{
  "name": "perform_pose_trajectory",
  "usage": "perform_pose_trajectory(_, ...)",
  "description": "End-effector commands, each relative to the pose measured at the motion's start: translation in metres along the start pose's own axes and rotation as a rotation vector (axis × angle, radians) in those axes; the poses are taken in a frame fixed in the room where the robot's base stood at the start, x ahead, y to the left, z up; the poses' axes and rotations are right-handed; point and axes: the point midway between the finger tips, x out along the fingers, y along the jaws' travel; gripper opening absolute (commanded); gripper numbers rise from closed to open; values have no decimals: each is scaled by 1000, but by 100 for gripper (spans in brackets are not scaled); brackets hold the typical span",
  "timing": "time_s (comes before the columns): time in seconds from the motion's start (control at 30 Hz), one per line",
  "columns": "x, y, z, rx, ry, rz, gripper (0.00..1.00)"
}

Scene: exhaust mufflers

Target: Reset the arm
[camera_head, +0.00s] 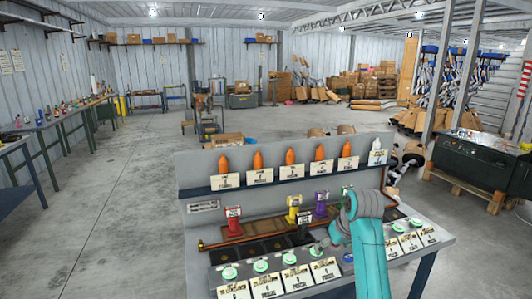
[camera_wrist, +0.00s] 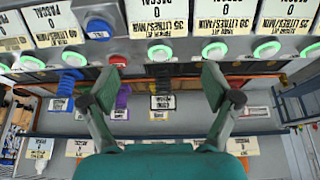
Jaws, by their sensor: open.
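My gripper (camera_wrist: 160,88) is open in the wrist view, its two fingers wide apart with nothing between them. It hangs over the control bench (camera_head: 220,205), which appears upside down in that view. In the head view my teal arm reaches up over the bench's right part, and the fingers are hard to make out. A row of green-ringed buttons (camera_head: 261,266) with white label cards runs along the bench front. The buttons show near the top of the wrist view (camera_wrist: 213,50), with a red button (camera_wrist: 117,60) beside them.
Red (camera_head: 233,221), yellow (camera_head: 294,209) and purple (camera_head: 321,205) fittings stand mid-bench near my arm. Orange cones (camera_head: 257,161) line the back shelf. A dark machine on a pallet (camera_head: 480,160) stands at right. The floor left of the bench (camera_head: 110,220) is clear.

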Motion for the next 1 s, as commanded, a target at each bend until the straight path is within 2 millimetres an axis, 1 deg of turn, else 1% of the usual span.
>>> perform_pose_trajectory(0.03,10,-2,8,4,4,1,88)
perform_pose_trajectory(0.17,33,-5,26,16,27,10,88)
perform_pose_trajectory(0.27,55,-9,46,28,49,18,88)
perform_pose_trajectory(0.37,81,-14,73,44,80,30,88)
perform_pose_trajectory(0.4,91,-17,85,50,94,36,88)
perform_pose_trajectory(0.57,124,-28,134,74,148,56,88)
perform_pose_trajectory(0.6,131,-31,147,80,162,61,88)
perform_pose_trajectory(0.67,140,-36,166,89,184,69,88)
perform_pose_trajectory(0.8,157,-48,213,107,234,89,88)
perform_pose_trajectory(0.97,165,-62,267,126,291,110,88)
perform_pose_trajectory(1.0,166,-66,280,131,305,115,88)
